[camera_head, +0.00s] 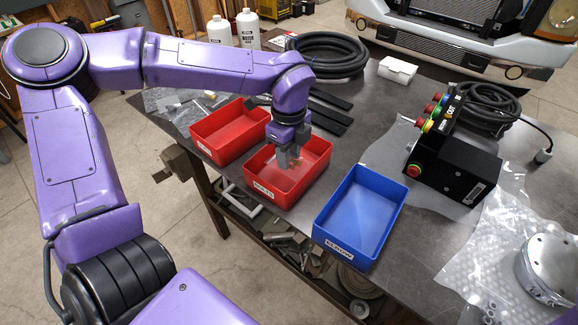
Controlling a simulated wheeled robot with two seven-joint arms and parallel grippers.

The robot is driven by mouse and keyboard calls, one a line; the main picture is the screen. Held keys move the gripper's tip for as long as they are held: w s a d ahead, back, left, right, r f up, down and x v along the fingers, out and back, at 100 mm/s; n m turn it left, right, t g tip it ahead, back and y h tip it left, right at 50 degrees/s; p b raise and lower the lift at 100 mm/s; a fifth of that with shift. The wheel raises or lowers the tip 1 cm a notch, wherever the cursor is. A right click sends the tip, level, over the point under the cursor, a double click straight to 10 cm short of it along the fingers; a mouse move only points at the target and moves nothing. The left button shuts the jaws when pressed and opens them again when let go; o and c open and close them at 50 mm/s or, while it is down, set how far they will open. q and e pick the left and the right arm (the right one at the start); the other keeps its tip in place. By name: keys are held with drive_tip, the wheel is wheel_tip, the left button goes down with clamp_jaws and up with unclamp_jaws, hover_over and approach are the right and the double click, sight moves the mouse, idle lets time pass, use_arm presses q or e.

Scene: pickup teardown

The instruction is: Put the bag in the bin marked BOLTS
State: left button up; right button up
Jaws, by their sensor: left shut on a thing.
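My left gripper (288,160) reaches down over the middle red bin (318,165), whose front label appears to read BOLTS. The fingers are inside the bin's outline, pointing down. They are shut on a clear plastic bag, which shows only faintly around the fingertips against the red. Whether the bag touches the bin floor cannot be told. My right gripper is out of view.
Another red bin (213,146) stands to the left and a blue bin (352,220) to the right. A black control box (457,165), a coiled black hose (326,55) and bubble wrap (497,235) lie on the dark table. Clear plastic with small parts (172,104) lies behind the left bin.

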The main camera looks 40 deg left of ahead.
use_arm(q)
drive_tip(key=shift+w+a+f, duration=0.15)
drive_tip(key=shift+f, duration=0.15)
drive_tip(key=f+b, duration=0.3)
drive_tip(key=f, duration=0.1)
drive_tip(key=shift+w+a, duration=0.2)
drive_tip(key=shift+w, duration=0.05)
drive_tip(key=shift+w+r, duration=0.1)
drive_tip(key=shift+r, duration=0.05)
drive_tip(key=o, duration=1.1)
drive_tip(key=shift+r+p, duration=0.25)
drive_tip(key=shift+p, duration=0.05)
wheel_tip(320, 180, up, 12)
drive_tip(key=shift+f+b, duration=0.15)
drive_tip(key=shift+b, duration=0.5)
